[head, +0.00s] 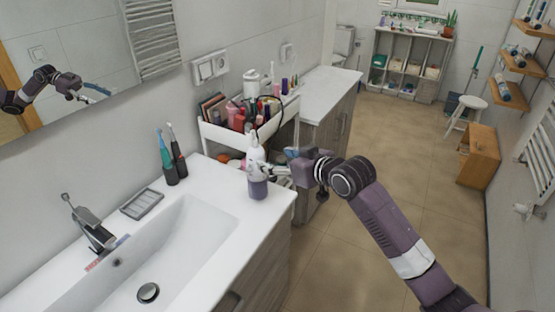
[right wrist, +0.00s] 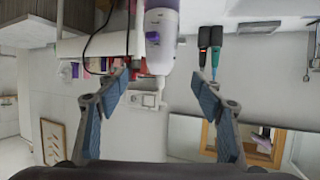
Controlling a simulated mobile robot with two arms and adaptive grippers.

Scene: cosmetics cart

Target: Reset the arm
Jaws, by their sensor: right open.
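My right gripper (head: 279,172) reaches in from the right over the front right corner of the sink counter. It is open, with its blue-padded fingers spread apart in the right wrist view (right wrist: 158,110). A white and purple appliance (head: 257,184) stands upright on the counter close by the fingers. In the right wrist view it hangs upside down in the picture (right wrist: 161,40), ahead of the gap between the fingers. I cannot tell whether a finger touches it. My left gripper is not in view.
The white sink (head: 180,245) with its tap (head: 88,225) fills the counter's left. Two electric toothbrushes (head: 173,160) stand near the wall. A white cart (head: 225,138) full of cosmetics stands behind the appliance. Open tiled floor (head: 405,170) lies to the right.

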